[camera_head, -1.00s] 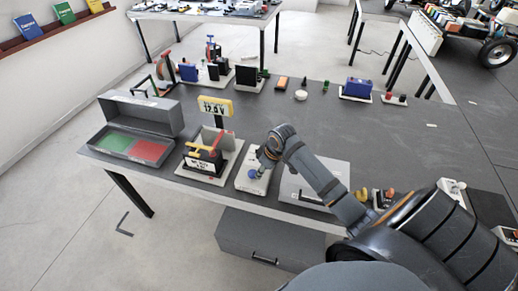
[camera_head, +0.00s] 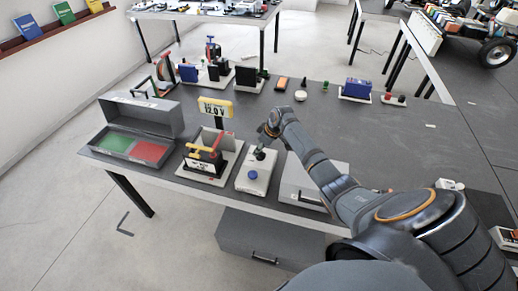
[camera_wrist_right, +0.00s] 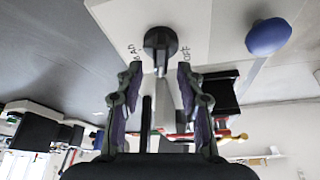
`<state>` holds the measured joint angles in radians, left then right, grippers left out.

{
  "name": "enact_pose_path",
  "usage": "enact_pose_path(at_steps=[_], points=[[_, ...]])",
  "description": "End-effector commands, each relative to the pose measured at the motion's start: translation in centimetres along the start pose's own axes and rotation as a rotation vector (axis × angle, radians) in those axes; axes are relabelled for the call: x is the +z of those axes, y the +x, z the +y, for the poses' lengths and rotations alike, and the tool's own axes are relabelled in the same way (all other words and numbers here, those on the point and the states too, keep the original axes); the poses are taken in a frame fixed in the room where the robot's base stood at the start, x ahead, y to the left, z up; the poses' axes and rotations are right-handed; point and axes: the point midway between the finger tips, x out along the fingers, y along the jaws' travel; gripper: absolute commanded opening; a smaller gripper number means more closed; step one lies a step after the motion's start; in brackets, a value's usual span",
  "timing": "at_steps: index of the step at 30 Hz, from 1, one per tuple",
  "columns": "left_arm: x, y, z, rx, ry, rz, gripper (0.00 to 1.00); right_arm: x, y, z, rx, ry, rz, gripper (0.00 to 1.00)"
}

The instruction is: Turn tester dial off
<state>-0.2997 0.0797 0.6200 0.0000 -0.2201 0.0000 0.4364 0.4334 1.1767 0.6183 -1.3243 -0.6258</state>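The tester (camera_head: 244,185) is a pale flat box on the front table, with a round blue knob (camera_head: 253,174) near its front edge. Its black dial (camera_head: 260,155) sits farther back on the box. In the right wrist view the black dial (camera_wrist_right: 160,42) has a printed OFF mark to its right and another partly readable mark to its left. The blue knob (camera_wrist_right: 268,37) shows at upper right there. My right gripper (camera_wrist_right: 160,69) is open, its two fingertips apart on either side just below the dial, not closed on it. My left gripper is not in view.
A battery stand (camera_head: 203,160) with red and yellow clamps and a 12.0 V display (camera_head: 216,108) stands left of the tester. An open grey case (camera_head: 135,125) with green and red compartments is farther left. A grey flat case (camera_head: 302,182) lies to the right.

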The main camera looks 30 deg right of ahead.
Motion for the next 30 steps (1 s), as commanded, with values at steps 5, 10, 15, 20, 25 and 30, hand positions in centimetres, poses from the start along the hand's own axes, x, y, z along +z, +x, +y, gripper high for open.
enact_pose_path(at_steps=[5,10,15,20,25,30], points=[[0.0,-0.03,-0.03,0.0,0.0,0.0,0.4,-0.02,1.17,-0.05,0.0,-0.001,0.0,0.38],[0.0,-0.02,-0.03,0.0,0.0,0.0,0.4,-0.01,1.24,-0.04,0.001,-0.002,0.0,0.38],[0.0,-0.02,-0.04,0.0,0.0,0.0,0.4,-0.01,1.22,-0.04,0.001,-0.002,0.0,0.23],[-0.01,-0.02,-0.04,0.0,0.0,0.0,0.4,0.0,1.22,-0.05,0.0,-0.001,0.0,0.01],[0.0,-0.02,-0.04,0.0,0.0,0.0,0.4,0.0,1.22,-0.05,0.0,-0.001,0.0,0.0],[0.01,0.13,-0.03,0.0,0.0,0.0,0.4,0.01,1.26,-0.06,-0.006,-0.014,0.0,0.0]])
